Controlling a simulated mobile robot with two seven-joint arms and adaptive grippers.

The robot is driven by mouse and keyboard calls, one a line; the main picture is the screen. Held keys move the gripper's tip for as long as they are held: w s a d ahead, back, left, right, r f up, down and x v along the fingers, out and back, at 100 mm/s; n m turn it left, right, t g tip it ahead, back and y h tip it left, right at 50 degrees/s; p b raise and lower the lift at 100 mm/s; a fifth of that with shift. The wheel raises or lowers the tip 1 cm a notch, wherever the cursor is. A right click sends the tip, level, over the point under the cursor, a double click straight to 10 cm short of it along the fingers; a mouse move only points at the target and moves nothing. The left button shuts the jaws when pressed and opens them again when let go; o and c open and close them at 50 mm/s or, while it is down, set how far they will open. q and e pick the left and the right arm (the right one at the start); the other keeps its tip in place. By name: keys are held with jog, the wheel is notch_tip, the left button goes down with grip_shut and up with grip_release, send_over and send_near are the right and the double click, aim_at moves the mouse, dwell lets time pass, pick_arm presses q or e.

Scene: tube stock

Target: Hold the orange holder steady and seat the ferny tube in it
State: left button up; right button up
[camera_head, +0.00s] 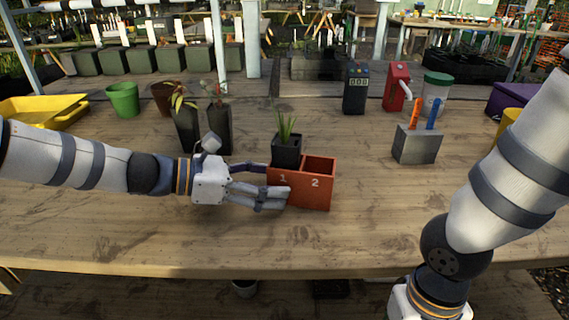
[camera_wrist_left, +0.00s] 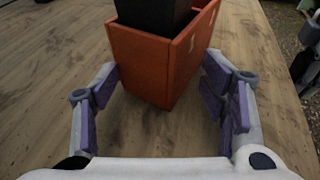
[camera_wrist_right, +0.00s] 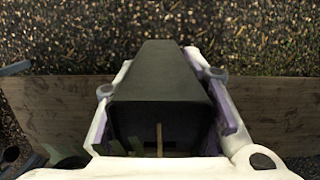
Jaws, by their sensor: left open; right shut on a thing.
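The orange holder (camera_head: 318,194) stands on the bench with two compartments marked 1 and 2. A black tube with a spiky green plant (camera_head: 287,148) stands in compartment 1; compartment 2 looks empty. My left gripper (camera_head: 276,181) is open, its fingers on either side of the holder's left end. In the left wrist view the holder (camera_wrist_left: 148,65) reaches between the spread fingers; contact is unclear. In the right wrist view my right gripper (camera_wrist_right: 165,98) is shut on a dark tube (camera_wrist_right: 160,80). Some leaves show at its near end; the plant is mostly hidden, but it may be the ferny tube.
Two black planted tubes (camera_head: 219,130) stand behind my left gripper. A grey block with orange and blue tools (camera_head: 417,146) stands to the right of the holder. A dark meter (camera_head: 355,90) and a red device (camera_head: 396,86) stand farther back. The bench front is clear.

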pick_arm(q)
jog(key=shift+x, duration=1.1)
jog(key=shift+r, duration=0.1)
jog(key=shift+c, duration=0.5)
grip_shut()
jog(key=shift+o, duration=0.6)
grip_release()
